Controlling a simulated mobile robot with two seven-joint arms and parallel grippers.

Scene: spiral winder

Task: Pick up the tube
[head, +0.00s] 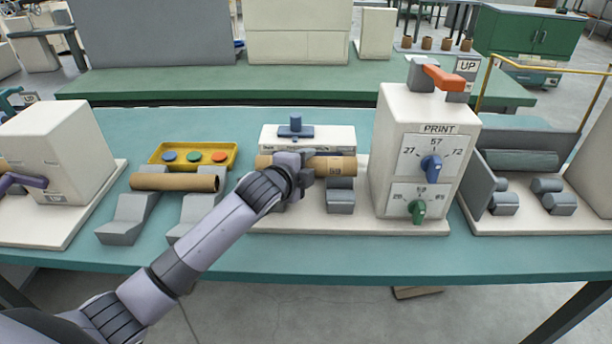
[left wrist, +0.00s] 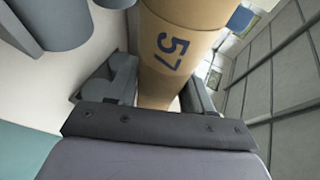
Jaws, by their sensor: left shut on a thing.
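A brown cardboard tube (head: 335,166) lies level above the grey supports of the printing station. It carries a dark printed number, which reads 57 on the tube in the left wrist view (left wrist: 178,50). My left gripper (head: 304,173) is shut on this tube near its middle; in the left wrist view its fingers (left wrist: 160,92) are on either side of it. I cannot tell whether the tube touches the supports. A second brown tube (head: 175,182) lies across two grey cradles (head: 128,216) to the left. My right gripper is not in view.
The white print box (head: 425,150) with blue and green dials stands right of the held tube. A yellow tray (head: 222,150) with coloured buttons is behind the second tube. White machines stand at both sides. The teal table's front strip (head: 400,258) is clear.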

